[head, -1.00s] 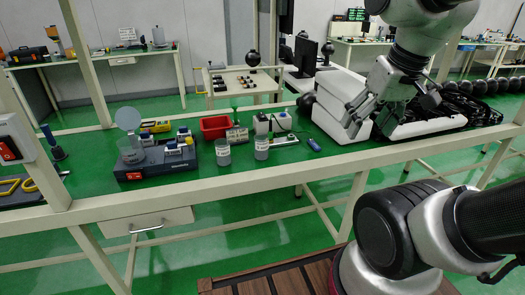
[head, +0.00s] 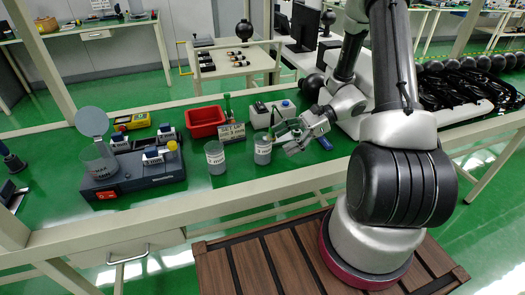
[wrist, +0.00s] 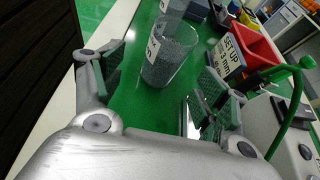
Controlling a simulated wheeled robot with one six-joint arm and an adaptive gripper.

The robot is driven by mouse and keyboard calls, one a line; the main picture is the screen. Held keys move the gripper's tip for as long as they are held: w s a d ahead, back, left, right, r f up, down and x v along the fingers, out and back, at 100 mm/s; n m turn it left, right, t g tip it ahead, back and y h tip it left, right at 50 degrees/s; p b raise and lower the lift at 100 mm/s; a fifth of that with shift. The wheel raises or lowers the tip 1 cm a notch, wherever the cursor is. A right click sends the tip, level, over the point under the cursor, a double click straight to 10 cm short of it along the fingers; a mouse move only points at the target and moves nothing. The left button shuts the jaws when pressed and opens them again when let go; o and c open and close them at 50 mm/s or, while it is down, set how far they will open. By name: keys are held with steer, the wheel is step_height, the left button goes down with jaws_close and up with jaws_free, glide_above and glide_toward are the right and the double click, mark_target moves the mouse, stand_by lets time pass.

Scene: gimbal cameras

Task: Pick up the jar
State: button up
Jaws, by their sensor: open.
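Two clear jars with white labels and grey contents stand upright on the green bench top. The right jar (head: 262,149) is nearest my gripper (head: 288,134), which is just to its right, with its fingers pointing toward it. The left jar (head: 215,158) stands a little farther left. In the wrist view, the nearer jar (wrist: 168,55) appears between and beyond the spread fingers of my gripper (wrist: 163,75). My gripper is open and empty.
A set-up sign (head: 232,132) and a red bin (head: 206,121) stand behind the jars. A white box (head: 271,113) is close behind the right jar. A grey device (head: 130,175) sits at left. A blue object (head: 325,143) lies right of the gripper.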

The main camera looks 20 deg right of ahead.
mark_target(262, 150)
steer(key=shift+w+a+f+m+t+y, duration=0.15)
steer(key=shift+f+m, duration=0.1)
steer(key=shift+f, duration=0.15)
steer(key=shift+w+f+m+t+y, duration=0.15)
steer(key=shift+f+m, duration=0.1)
steer(key=shift+f, duration=0.15)
steer(key=x, duration=0.7)
steer(key=shift+s+a+r, duration=0.1)
steer(key=shift+a+r, duration=0.15)
steer(key=shift+r, duration=0.05)
steer(key=c, duration=1.3)
steer(key=shift+c, duration=0.2)
steer(key=shift+r, duration=0.1)
step_height(262, 150, up, 10)
